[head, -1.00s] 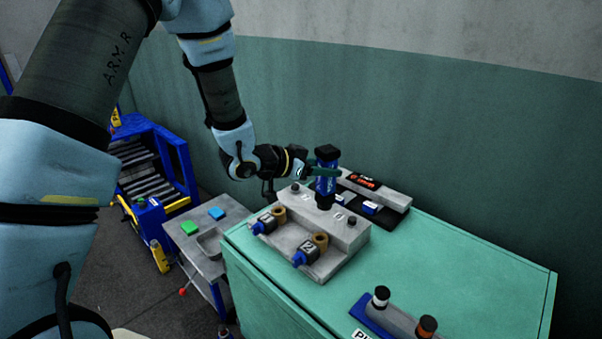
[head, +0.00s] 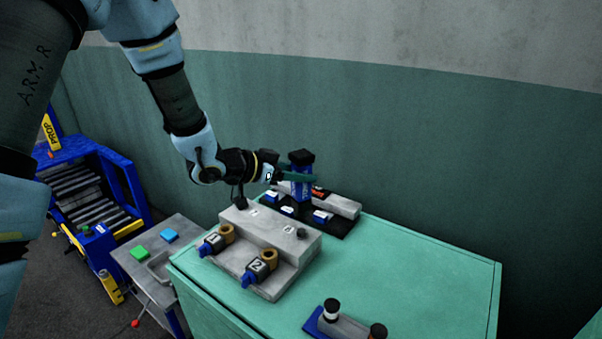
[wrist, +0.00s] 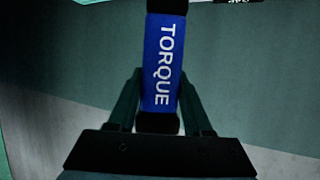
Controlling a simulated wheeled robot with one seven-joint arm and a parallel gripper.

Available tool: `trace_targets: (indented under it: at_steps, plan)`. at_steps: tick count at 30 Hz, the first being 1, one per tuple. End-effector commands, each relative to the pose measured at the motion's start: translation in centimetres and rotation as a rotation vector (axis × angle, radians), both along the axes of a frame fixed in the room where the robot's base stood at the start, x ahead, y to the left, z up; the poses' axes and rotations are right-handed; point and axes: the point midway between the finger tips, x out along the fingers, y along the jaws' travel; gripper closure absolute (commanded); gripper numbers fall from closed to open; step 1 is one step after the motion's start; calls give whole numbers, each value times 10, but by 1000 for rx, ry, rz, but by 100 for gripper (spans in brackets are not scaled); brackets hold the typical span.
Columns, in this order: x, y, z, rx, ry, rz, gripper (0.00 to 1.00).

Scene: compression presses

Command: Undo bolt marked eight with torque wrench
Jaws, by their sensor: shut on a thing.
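My gripper (head: 299,178) is shut on the torque wrench (head: 301,185), a blue upright tool with black ends. In the wrist view, the wrench (wrist: 162,70) reads TORQUE and stands between both fingers. In the head view it is behind the grey stepped block (head: 285,252), over or near the black rack (head: 338,229); I cannot tell whether it touches anything. I cannot pick out a mark eight.
Two blue-handled parts marked 1 (head: 213,241) and 2 (head: 259,270) sit on the block's lower step. Blue labelled pieces (head: 322,216) stand at the rack. A blue-based holder (head: 345,325) is at the front. The green cabinet top (head: 420,270) is clear at right.

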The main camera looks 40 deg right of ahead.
Motion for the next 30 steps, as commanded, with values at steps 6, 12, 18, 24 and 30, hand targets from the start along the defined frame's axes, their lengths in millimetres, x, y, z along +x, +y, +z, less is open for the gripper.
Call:
trace_targets:
  at_steps: [6,12,18,24,30]
  plan:
    - [0,-1,-10,-4,-1,-1,100]
    - [0,-1,-23,-5,-1,-2,100]
    - [-1,-1,-35,-5,-1,-2,100]
    - [0,-1,-47,-5,-1,-2,100]
    - [0,-1,-53,-5,-2,-2,100]
